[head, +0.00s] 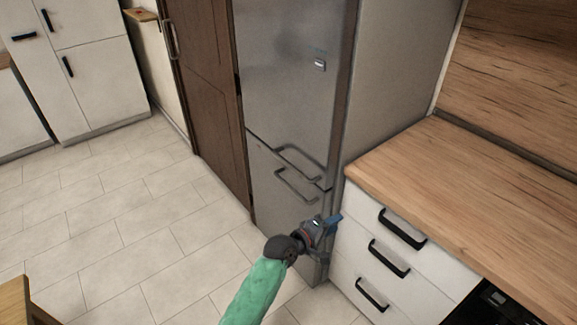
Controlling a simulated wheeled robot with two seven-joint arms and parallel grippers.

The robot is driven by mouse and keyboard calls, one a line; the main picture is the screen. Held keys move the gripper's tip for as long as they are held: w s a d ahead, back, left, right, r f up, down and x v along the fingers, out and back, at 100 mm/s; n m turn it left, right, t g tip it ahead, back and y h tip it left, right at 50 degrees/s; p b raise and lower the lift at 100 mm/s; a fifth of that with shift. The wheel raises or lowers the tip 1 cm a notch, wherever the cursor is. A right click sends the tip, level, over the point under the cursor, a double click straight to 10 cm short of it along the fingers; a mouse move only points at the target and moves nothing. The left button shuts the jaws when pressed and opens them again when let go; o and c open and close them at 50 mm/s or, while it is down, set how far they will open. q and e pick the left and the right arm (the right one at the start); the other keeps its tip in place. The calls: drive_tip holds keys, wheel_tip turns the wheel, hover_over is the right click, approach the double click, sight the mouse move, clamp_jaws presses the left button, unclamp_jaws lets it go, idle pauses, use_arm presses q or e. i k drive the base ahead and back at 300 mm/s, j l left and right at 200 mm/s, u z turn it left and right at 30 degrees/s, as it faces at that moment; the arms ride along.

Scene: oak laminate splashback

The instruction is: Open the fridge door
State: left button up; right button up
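The grey metal fridge (290,95) stands in the middle of the head view, with a large upper door and a smaller lower door (283,205). Both doors look shut. The upper door's handle (300,160) runs near its bottom edge, and the lower door's handle (296,185) is just below it. My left gripper (332,228) is in front of the fridge's lower right corner, below and to the right of both handles and apart from them. A blue fingertip shows, but its opening is unclear. My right gripper is not in view.
White drawers (385,255) with black handles under a wooden worktop (470,190) stand close to the right of my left gripper. A brown wooden door (212,90) is left of the fridge. The tiled floor (130,220) is clear; a wooden corner (15,303) shows at lower left.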

sight(297, 107)
drive_tip(key=i+j, duration=0.8)
drive_tip(key=j, duration=0.15)
